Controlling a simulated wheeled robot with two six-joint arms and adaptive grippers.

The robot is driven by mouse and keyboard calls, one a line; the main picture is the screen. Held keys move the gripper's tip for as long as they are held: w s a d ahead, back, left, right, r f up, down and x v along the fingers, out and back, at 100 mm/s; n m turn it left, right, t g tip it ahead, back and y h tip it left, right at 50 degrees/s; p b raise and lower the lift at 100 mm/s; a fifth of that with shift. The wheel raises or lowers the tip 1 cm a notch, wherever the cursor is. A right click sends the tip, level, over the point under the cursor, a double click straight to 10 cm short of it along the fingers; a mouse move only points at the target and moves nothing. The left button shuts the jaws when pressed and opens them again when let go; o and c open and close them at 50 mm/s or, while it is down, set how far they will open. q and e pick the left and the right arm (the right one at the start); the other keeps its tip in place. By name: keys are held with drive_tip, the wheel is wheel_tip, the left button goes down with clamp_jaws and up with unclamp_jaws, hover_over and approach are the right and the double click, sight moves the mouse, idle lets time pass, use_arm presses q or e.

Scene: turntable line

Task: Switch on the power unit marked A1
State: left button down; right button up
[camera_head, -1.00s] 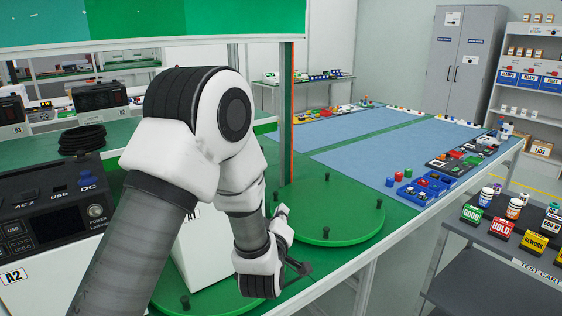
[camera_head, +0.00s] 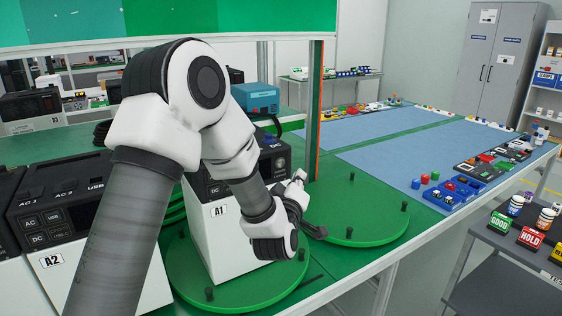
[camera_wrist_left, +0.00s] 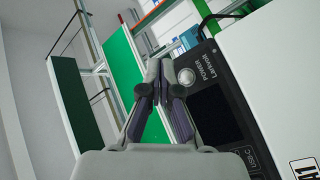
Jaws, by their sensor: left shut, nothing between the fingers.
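Power unit A1, a white box with a black top panel, stands on a green turntable (camera_head: 262,297); its label (camera_head: 219,210) faces me. In the head view my left arm covers part of its front. The wrist view shows its black panel (camera_wrist_left: 222,112) tilted, with a round silver POWER button (camera_wrist_left: 187,76). My left gripper (camera_head: 299,180) is at the panel's right side. In the wrist view its shut, empty fingertips (camera_wrist_left: 153,68) are just left of the button; contact cannot be told. Whether the button is lit is unclear. My right gripper is not in view.
Unit A2 (camera_head: 52,262) stands to the left. A second green turntable with black pegs (camera_head: 362,225) lies to the right. A blue-topped device (camera_head: 255,97) is behind A1. The blue mat (camera_head: 400,150) has clear room.

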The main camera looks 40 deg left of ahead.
sight(281, 163)
use_arm(q)
drive_tip(key=a, duration=0.1)
drive_tip(key=w+a, duration=0.1)
drive_tip(key=a, duration=0.1)
drive_tip(key=w+a, duration=0.1)
drive_tip(key=shift+a+p, duration=0.3)
drive_tip(key=shift+a, duration=0.05)
idle(1.1)
drive_tip(key=shift+w+a, duration=0.1)
drive_tip(key=shift+a, duration=0.3)
drive_tip(key=shift+w+a, duration=0.15)
drive_tip(key=shift+a, duration=0.15)
idle(0.5)
drive_tip(key=shift+d, duration=0.1)
drive_tip(key=shift+s+d+b, duration=0.3)
drive_tip(key=shift+d+b, duration=0.15)
drive_tip(key=shift+d, duration=0.2)
